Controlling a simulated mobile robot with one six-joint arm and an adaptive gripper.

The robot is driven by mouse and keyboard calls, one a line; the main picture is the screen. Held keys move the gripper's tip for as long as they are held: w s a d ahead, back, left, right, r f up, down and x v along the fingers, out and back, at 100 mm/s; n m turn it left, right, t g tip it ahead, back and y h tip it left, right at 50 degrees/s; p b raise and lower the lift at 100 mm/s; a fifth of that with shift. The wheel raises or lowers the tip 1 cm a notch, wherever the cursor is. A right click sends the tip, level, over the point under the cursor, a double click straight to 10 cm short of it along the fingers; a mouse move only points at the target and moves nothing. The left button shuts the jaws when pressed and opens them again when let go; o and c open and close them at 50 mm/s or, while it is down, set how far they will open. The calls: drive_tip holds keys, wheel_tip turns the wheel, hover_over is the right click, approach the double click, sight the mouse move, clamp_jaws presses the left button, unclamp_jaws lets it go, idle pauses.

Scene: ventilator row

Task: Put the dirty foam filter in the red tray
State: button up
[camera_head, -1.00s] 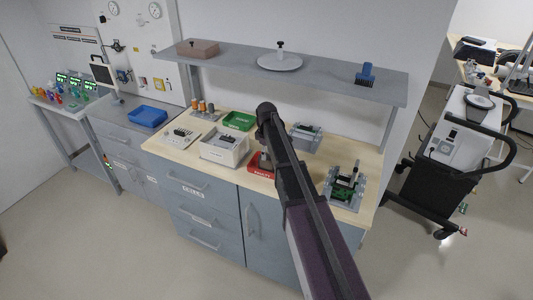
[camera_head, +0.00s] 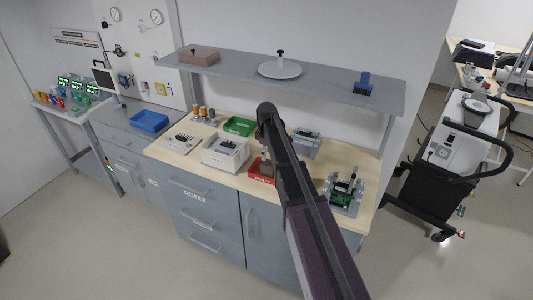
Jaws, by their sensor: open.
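The red tray (camera_head: 256,174), with a white label on its front, sits on the wooden worktop near the middle. My arm reaches up from the lower right, and its wrist bends down over the tray. My gripper (camera_head: 266,162) is open, at or just above the tray, partly hidden by the arm. A small greyish-brown shape shows at the gripper's tip over the tray. I cannot tell whether it is the dirty foam filter or part of the gripper. I cannot make out the filter for sure anywhere else.
A white bin (camera_head: 222,160) stands left of the red tray, a green tray (camera_head: 239,126) behind it. A green circuit-board fixture (camera_head: 343,194) stands at right. A shelf (camera_head: 330,88) overhangs the back. A blue tray (camera_head: 149,121) lies on the left counter.

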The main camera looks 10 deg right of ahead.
wheel_tip(320, 180, up, 10)
drive_tip(key=p, duration=0.9)
idle(0.6)
drive_tip(key=s+m, duration=1.1)
drive_tip(key=s, duration=1.8)
drive_tip(key=shift+d+f, duration=0.1)
wheel_tip(320, 180, down, 8)
drive_tip(key=b, duration=0.7)
drive_tip(key=shift+r, duration=0.25)
drive_tip(key=shift+s, duration=0.1)
